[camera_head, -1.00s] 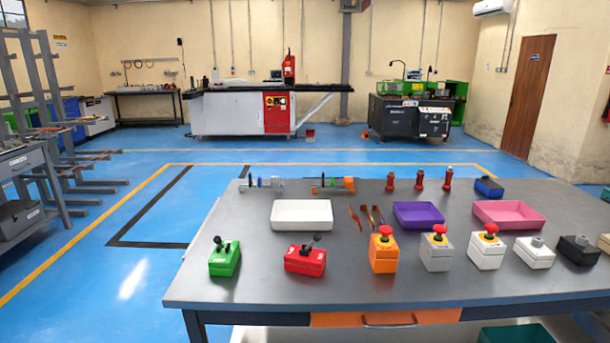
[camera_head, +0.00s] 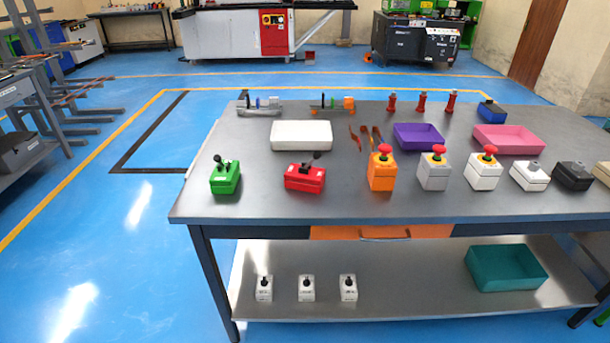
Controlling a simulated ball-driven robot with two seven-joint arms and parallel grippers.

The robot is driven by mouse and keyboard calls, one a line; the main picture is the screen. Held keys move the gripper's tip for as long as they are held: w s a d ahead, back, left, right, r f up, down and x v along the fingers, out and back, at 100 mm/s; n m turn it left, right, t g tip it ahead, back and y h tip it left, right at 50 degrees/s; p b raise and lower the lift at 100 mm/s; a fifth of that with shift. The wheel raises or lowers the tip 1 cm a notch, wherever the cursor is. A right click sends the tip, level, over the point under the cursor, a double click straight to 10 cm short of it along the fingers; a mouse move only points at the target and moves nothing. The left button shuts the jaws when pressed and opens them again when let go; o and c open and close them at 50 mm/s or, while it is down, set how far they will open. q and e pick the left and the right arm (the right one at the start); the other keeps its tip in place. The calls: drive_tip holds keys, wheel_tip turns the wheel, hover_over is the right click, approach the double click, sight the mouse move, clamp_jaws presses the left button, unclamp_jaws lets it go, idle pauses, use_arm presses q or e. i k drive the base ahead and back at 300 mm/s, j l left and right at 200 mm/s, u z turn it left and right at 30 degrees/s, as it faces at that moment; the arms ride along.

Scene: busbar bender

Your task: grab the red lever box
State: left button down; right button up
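The red lever box (camera_head: 305,178) sits upright near the front edge of the grey table (camera_head: 270,205), left of the table's middle. It is a red box with a dark lever on top. A similar green lever box (camera_head: 225,178) stands to its left, with free table between them. An orange box with a red mushroom button (camera_head: 381,170) stands to its right. Neither of my grippers shows in the head view.
Behind the red box lies a white tray (camera_head: 301,135); purple (camera_head: 418,136) and pink trays (camera_head: 507,139) are further right. More button boxes line the front right. The lower shelf (camera_head: 390,280) holds small white boxes and a teal bin (camera_head: 506,267).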

sight(311, 179)
drive_tip(key=i+j+z, duration=0.35)
drive_tip(key=j, duration=0.2)
drive_tip(key=j+z, duration=0.15)
drive_tip(key=j, duration=0.15)
drive_tip(key=i+j+z, duration=0.2)
drive_tip(key=j, duration=0.15)
